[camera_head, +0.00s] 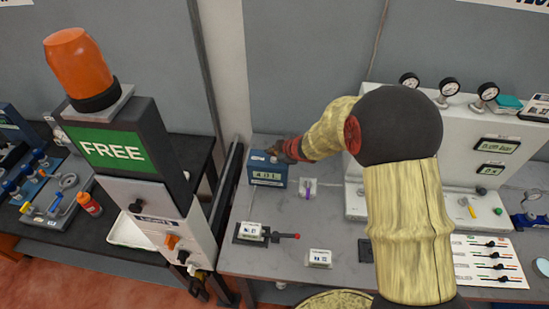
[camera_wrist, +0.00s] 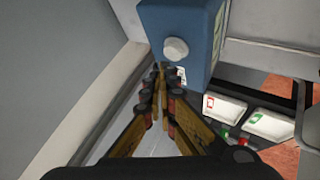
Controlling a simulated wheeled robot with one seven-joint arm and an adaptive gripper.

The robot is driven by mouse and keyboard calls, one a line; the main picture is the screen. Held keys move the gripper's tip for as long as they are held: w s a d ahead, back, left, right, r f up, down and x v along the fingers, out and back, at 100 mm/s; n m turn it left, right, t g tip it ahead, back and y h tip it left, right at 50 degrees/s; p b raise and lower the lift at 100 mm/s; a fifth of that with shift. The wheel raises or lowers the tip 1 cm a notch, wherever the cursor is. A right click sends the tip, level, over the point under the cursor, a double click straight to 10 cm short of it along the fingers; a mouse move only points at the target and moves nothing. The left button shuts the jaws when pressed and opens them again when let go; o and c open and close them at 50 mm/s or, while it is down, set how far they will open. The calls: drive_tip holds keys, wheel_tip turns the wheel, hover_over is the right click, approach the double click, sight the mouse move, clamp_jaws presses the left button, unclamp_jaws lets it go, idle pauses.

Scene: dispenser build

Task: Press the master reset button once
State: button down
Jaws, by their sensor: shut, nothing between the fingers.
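A small blue box (camera_head: 262,167) with a lit display stands at the back left of the right-hand bench. In the wrist view the blue box (camera_wrist: 205,40) fills the top, and a round white button (camera_wrist: 176,50) sits on its face. No label naming a master reset button is readable. My gripper (camera_head: 274,152) is at the top of the box in the head view. In the wrist view the closed fingertips of my gripper (camera_wrist: 159,68) are just below and left of the white button, with nothing held. I cannot tell whether they touch the box.
A dark column with a green FREE sign (camera_head: 112,149) and orange beacon (camera_head: 78,65) stands left. A white gauge panel (camera_head: 500,140) stands right. A lever fixture (camera_head: 250,231) and a small white block (camera_head: 318,258) sit on the bench (camera_head: 270,265) in front.

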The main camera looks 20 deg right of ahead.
sight(273, 159)
drive_tip(key=shift+f, duration=0.15)
drive_tip(key=shift+f, duration=0.3)
drive_tip(key=shift+f+b, duration=0.45)
drive_tip(key=shift+b, duration=0.1)
idle(0.6)
drive_tip(key=shift+r, duration=0.15)
drive_tip(key=shift+r+p, duration=0.75)
drive_tip(key=shift+p, duration=0.25)
wheel_tip(273, 159, up, 5)
drive_tip(key=p, duration=0.5)
idle(0.7)
